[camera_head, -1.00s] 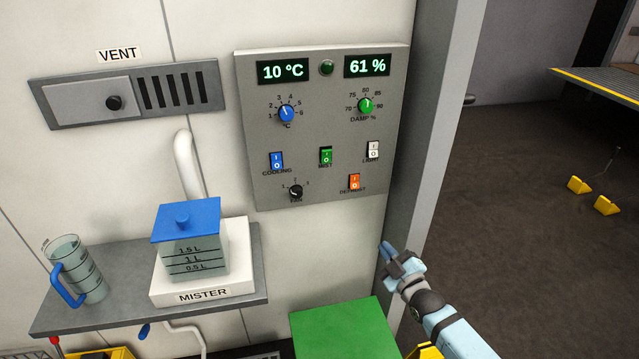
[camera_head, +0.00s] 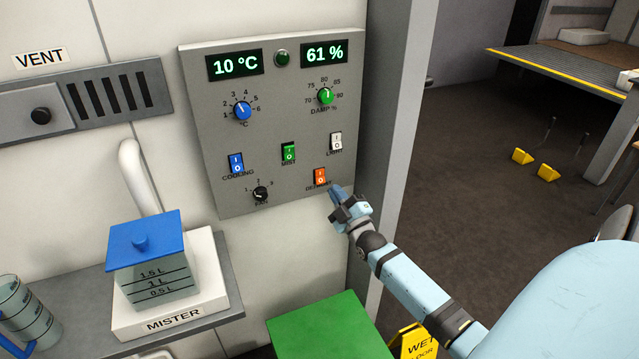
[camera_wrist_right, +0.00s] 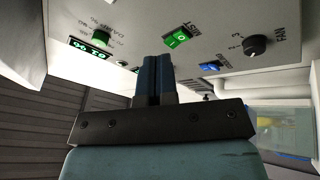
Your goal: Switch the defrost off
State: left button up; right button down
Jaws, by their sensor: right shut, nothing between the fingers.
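The orange defrost rocker switch (camera_head: 320,177) sits at the lower right of the grey control panel (camera_head: 215,140), marked I above and O below. Its label is partly covered by my right gripper (camera_head: 336,190), which is shut and empty. The fingertips are just below and right of the switch, close to the panel; I cannot tell whether they touch it. In the right wrist view the shut blue fingers (camera_wrist_right: 155,78) point up at the panel, and the defrost switch is hidden behind them. My left gripper is not in view.
The panel also has a blue cooling switch (camera_head: 236,163), a green mist switch (camera_head: 289,152), a white light switch (camera_head: 336,141) and a fan knob (camera_head: 260,194). A mister (camera_head: 172,312) stands on a shelf at lower left. A green box top (camera_head: 330,330) lies below.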

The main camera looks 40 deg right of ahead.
jog(key=b, duration=0.5)
send_near(316, 175)
jog(key=w+r, duration=0.3)
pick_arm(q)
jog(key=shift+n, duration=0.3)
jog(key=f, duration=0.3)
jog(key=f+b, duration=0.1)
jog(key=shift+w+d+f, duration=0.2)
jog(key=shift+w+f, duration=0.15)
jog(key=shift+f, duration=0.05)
pick_arm(e)
jog(key=shift+w+d+f, duration=0.1)
jog(key=shift+w+d, duration=0.25)
jog(key=shift+w, duration=0.4)
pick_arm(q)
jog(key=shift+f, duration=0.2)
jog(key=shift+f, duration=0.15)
pick_arm(e)
jog(key=shift+w+d+f, duration=0.1)
jog(key=shift+w+f, duration=0.05)
jog(key=shift+w, duration=0.25)
